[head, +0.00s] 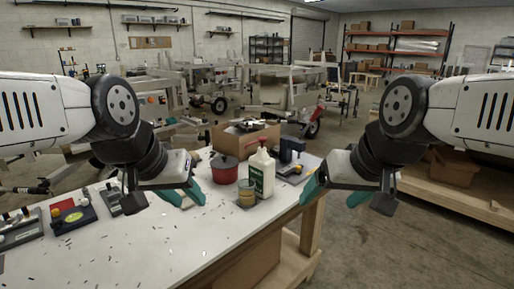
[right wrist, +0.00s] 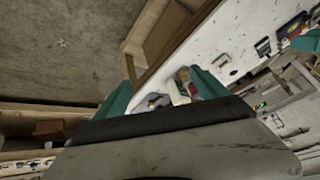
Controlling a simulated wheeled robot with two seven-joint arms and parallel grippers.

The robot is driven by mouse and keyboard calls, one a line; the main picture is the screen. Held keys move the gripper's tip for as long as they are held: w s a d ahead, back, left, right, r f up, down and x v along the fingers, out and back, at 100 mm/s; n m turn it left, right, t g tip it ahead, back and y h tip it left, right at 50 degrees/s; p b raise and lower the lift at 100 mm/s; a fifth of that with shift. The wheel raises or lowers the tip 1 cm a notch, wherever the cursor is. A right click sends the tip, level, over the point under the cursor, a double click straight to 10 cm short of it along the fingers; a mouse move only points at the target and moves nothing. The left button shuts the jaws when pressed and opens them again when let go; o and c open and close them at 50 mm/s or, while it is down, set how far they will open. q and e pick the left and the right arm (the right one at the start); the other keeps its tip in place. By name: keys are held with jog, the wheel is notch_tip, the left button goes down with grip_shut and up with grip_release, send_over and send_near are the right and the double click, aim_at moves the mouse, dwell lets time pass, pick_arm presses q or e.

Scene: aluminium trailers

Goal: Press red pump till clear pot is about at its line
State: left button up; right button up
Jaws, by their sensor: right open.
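My right gripper (head: 313,187) is right of the bottle, open and empty. The right wrist view shows its teal fingers (right wrist: 163,93) wide apart, with small blurred table items beyond. Neither gripper touches the bottle or pot.
A red pot (head: 224,170) stands left of the bottle, with an open cardboard box (head: 245,140) behind. Dark devices (head: 72,216) lie at the table's left and another (head: 290,150) behind right. Small dark bits litter the front table, otherwise clear.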

grip_shut()
dwell(1.6)
